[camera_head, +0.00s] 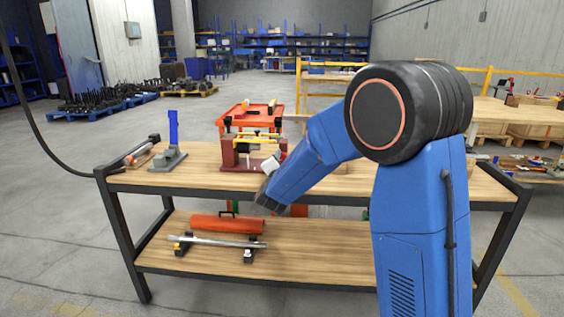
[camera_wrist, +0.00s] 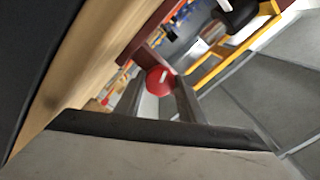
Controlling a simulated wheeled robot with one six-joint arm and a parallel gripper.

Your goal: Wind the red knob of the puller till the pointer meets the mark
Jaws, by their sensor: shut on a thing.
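The puller (camera_head: 241,154), a dark red frame with a yellow bar across it, stands on the bench top left of my arm. Its red knob shows in the wrist view (camera_wrist: 160,82), round with a small white line on its face. My gripper (camera_wrist: 159,92) has one finger on each side of the knob and is shut on it. In the head view my gripper (camera_head: 270,165) is at the puller's right front, and the knob is hidden there. I cannot make out the pointer or the mark in either view.
A blue upright on a grey base (camera_head: 168,158) and a grey tool (camera_head: 138,155) stand on the bench's left end. An orange cart (camera_head: 250,112) stands behind.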

